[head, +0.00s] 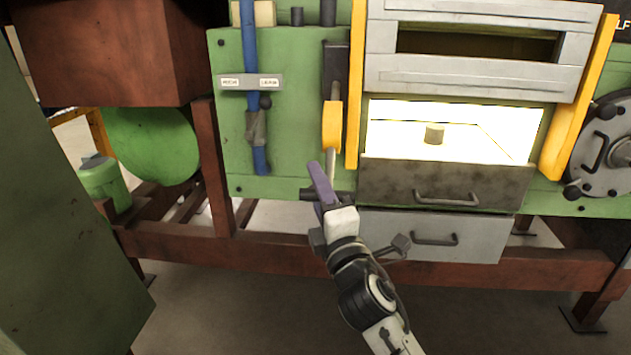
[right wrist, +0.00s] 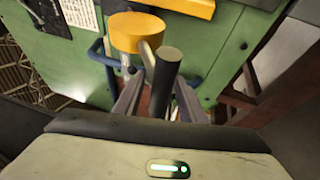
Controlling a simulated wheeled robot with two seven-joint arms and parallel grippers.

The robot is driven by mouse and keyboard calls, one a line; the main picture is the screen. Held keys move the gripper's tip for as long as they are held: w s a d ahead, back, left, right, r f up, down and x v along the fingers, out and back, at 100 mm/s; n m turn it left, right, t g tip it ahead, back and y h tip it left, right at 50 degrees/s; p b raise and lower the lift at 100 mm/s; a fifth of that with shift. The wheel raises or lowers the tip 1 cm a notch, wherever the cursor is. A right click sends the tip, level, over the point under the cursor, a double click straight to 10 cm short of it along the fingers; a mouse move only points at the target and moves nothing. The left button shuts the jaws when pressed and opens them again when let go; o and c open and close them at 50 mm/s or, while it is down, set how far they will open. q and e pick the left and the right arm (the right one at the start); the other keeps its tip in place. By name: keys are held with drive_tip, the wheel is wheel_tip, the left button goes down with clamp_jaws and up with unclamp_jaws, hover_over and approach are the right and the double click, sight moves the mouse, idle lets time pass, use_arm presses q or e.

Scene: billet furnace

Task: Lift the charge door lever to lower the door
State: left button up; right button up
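The charge door lever (head: 331,160) hangs down the green panel in the head view. It carries a yellow weight (head: 332,126), and a dark round grip (head: 307,194) sticks out at its lower end. My right gripper (head: 317,180) is at this grip; one purple finger shows there. In the right wrist view the dark grip (right wrist: 167,70) stands between the two fingers (right wrist: 160,92), with a small gap visible on its left. The yellow weight (right wrist: 135,32) is just beyond. The grey slatted charge door (head: 475,78) is raised above the bright furnace opening. My left gripper is out of view.
A small billet (head: 434,134) stands inside the glowing opening. Yellow guide rails (head: 355,85) flank the door. A blue pipe (head: 251,60) with a labelled plate is left of the lever. A brown frame beam (head: 260,255) runs below; the floor in front is clear.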

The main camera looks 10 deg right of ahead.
drive_tip(key=shift+w+r, duration=0.15)
drive_tip(key=shift+w, duration=0.5)
clamp_jaws()
